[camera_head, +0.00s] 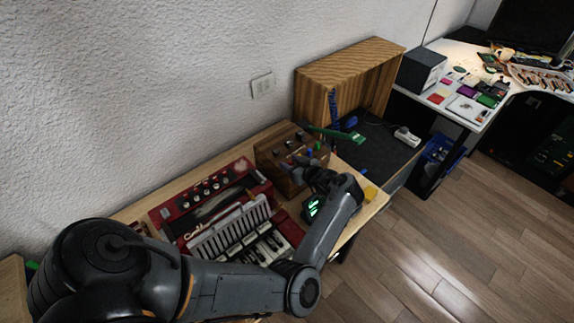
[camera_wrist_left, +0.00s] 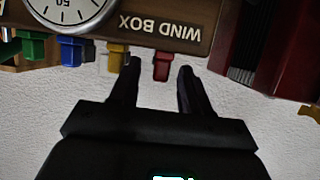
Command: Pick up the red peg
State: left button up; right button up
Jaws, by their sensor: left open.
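The red peg (camera_wrist_left: 162,66) sticks out of the edge of a wooden box marked WIND BOX (camera_wrist_left: 160,27) in the left wrist view. My left gripper (camera_wrist_left: 159,72) is open, with its two dark fingertips on either side of the peg. A gap shows between each finger and the peg. In the head view my left gripper (camera_head: 303,170) is at the front of the wooden box (camera_head: 268,152), and I cannot make out the red peg there. My right gripper is not in view.
A yellow peg (camera_wrist_left: 117,56), a blue peg (camera_wrist_left: 70,52) and a green peg (camera_wrist_left: 34,46) stick out beside the red one. A round gauge (camera_wrist_left: 72,10) is on the box. A red keyed instrument (camera_head: 225,215) stands left of the box in the head view.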

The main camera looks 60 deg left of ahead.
pick_arm(q)
jog(key=shift+s+a+f, duration=0.1)
jog(key=shift+a+f, duration=0.05)
jog(key=shift+a, duration=0.5)
jog(key=shift+d, duration=0.25)
jog(key=shift+c, duration=1.3)
grip_shut()
